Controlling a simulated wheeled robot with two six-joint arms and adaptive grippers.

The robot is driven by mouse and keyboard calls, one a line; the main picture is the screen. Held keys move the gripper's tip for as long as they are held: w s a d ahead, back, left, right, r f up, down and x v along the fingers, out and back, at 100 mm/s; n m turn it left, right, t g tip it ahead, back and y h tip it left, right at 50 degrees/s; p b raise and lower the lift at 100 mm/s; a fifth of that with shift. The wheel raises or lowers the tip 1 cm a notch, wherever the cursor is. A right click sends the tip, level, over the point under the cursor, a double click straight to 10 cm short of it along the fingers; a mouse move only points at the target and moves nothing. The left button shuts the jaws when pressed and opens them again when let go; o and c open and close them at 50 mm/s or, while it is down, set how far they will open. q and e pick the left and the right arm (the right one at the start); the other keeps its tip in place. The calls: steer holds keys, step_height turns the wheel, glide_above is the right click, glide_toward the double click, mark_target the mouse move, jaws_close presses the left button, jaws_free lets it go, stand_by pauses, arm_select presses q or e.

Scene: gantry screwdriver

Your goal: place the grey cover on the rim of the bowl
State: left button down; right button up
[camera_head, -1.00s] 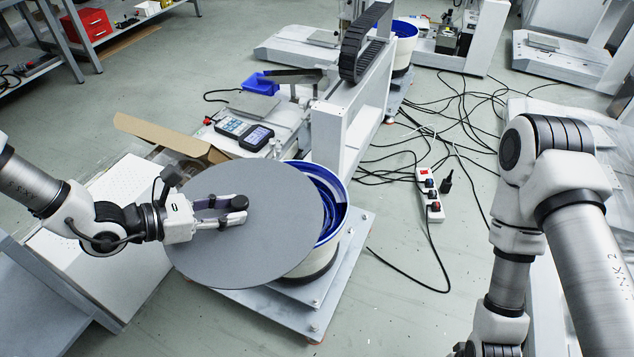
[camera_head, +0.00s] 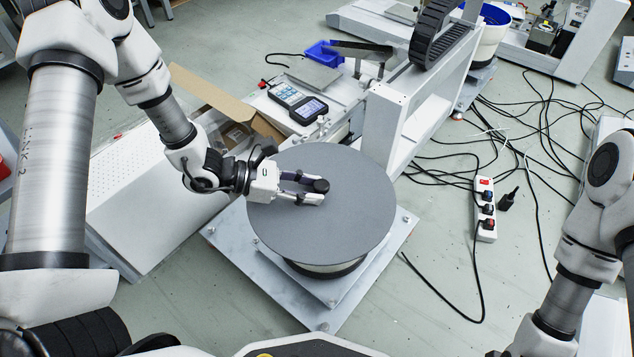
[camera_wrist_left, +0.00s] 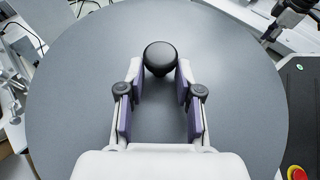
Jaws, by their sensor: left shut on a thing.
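The grey cover (camera_head: 350,220) is a flat round disc with a black knob (camera_head: 321,186) near its middle. My left gripper (camera_head: 312,190) is shut on this knob from the left. In the left wrist view the knob (camera_wrist_left: 160,58) sits between the fingertips (camera_wrist_left: 160,72), and the cover (camera_wrist_left: 240,110) fills most of the picture. The bowl (camera_head: 325,271) is under the cover; only a strip of its pale lower wall and dark base shows. Its rim and blue inside are hidden, so I cannot tell whether the cover touches the rim. My right gripper is out of view.
The bowl stands on a grey metal plate (camera_head: 385,262). A white gantry frame (camera_head: 385,125) rises just behind it. An open cardboard box (camera_head: 225,105) and handheld devices (camera_head: 300,103) lie behind left. A power strip (camera_head: 485,210) and black cables lie on the floor at right.

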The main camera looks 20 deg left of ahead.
mark_target(334, 174)
arm_select(q)
steer(key=w, duration=0.1)
steer(key=w+b, duration=0.1)
steer(key=w, duration=0.3)
steer(key=shift+w+a+f, duration=0.25)
steer(key=shift+f, duration=0.05)
steer(key=shift+w+f+b, duration=0.2)
steer(key=shift+f+b, duration=1.8)
steer(key=shift+f, duration=0.25)
steer(key=c, duration=0.8)
jaws_free()
